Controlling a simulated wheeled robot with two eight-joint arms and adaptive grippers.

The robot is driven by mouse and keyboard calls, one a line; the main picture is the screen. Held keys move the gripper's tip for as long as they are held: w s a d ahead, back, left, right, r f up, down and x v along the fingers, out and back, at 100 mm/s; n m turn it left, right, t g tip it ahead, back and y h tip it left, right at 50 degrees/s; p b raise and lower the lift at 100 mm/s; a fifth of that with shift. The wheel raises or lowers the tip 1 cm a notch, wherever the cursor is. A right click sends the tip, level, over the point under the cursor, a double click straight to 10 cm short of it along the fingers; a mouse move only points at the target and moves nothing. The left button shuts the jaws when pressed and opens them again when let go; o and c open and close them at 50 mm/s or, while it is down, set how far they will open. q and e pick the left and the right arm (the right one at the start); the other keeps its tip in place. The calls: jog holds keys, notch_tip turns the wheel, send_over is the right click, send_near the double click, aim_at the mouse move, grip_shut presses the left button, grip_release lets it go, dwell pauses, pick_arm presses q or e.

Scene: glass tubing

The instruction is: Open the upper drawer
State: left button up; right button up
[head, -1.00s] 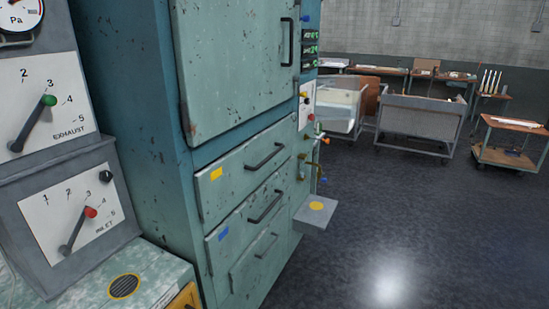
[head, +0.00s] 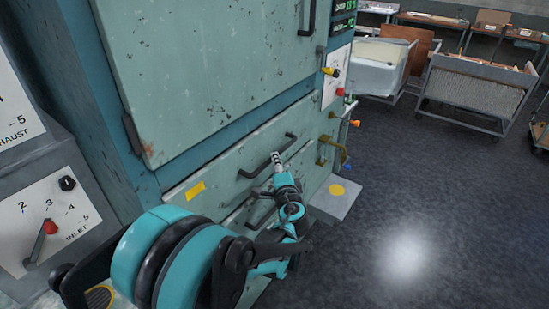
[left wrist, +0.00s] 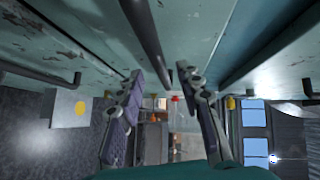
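The upper drawer (head: 222,172) is a pale green, worn front with a yellow label, and it looks closed. Its dark bar handle (head: 257,168) also shows in the left wrist view (left wrist: 146,40). My left gripper (head: 278,158) is at this handle in the head view, partly covering it. In the left wrist view my left gripper (left wrist: 160,70) has its two fingers apart, with the bar running into the space between the fingertips. I cannot tell whether either finger touches it. My right gripper is not in view.
The large cabinet door (head: 210,70) is shut above the drawer. Lower drawer fronts are partly hidden behind my left arm. A grey ledge with a yellow disc (head: 336,203) juts out at right, below valves (head: 343,153). The floor (head: 440,200) at right is clear.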

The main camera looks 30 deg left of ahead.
pick_arm(q)
jog(key=b+x, duration=0.1)
jog(key=x, duration=0.3)
jog(key=shift+w+f, duration=0.15)
jog(key=shift+f, duration=0.05)
jog(key=shift+w+a, duration=0.3)
jog(key=shift+a, duration=0.05)
jog(key=shift+c, duration=0.4)
grip_shut()
